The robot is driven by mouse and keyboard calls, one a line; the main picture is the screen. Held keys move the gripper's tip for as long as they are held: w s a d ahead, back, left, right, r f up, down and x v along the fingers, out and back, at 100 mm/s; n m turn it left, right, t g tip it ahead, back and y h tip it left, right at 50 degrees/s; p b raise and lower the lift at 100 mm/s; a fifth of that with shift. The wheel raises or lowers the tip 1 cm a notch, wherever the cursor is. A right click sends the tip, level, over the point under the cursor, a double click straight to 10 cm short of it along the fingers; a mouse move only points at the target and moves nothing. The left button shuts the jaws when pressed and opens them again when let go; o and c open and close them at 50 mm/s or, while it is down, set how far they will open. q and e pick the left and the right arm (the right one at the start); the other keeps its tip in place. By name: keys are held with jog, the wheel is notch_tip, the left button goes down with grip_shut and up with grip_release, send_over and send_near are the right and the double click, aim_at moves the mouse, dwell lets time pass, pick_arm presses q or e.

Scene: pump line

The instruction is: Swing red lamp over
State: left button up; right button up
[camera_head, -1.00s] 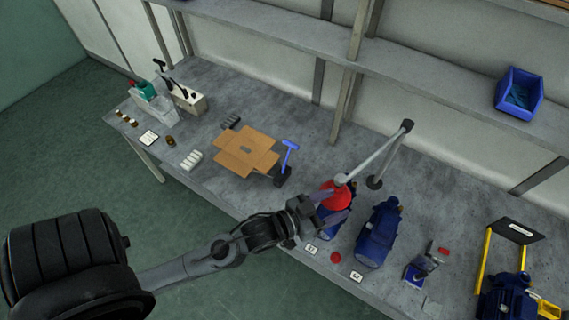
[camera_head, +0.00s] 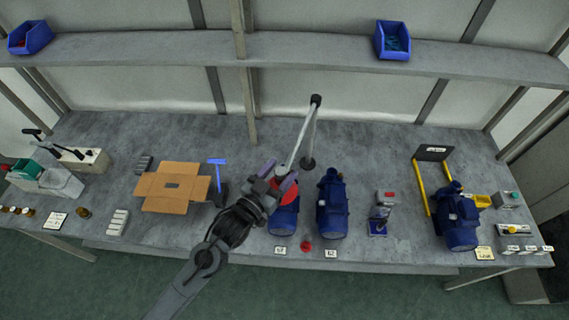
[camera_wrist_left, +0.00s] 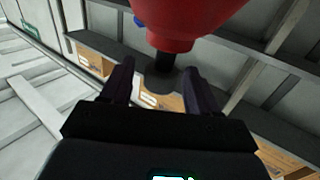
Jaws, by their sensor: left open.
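The red lamp (camera_head: 290,195) has a red shade on a jointed grey arm (camera_head: 304,135) that rises from a dark round base on the bench. Its shade hangs over the left of two blue pumps (camera_head: 284,222). My left gripper (camera_head: 277,175) is open at the lamp head and partly hides it in the head view. In the left wrist view, the red shade (camera_wrist_left: 190,22) fills the top, and its dark stem (camera_wrist_left: 162,72) shows between the two open fingers. Contact with the fingers cannot be told. My right gripper is not in view.
A second blue pump (camera_head: 332,207) stands right of the lamp. A yellow frame (camera_head: 420,187) stands farther right beside another blue pump (camera_head: 458,220). The bench behind the lamp is mostly clear.

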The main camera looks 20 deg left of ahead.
pick_arm(q)
jog(key=shift+x, duration=1.2)
grip_shut()
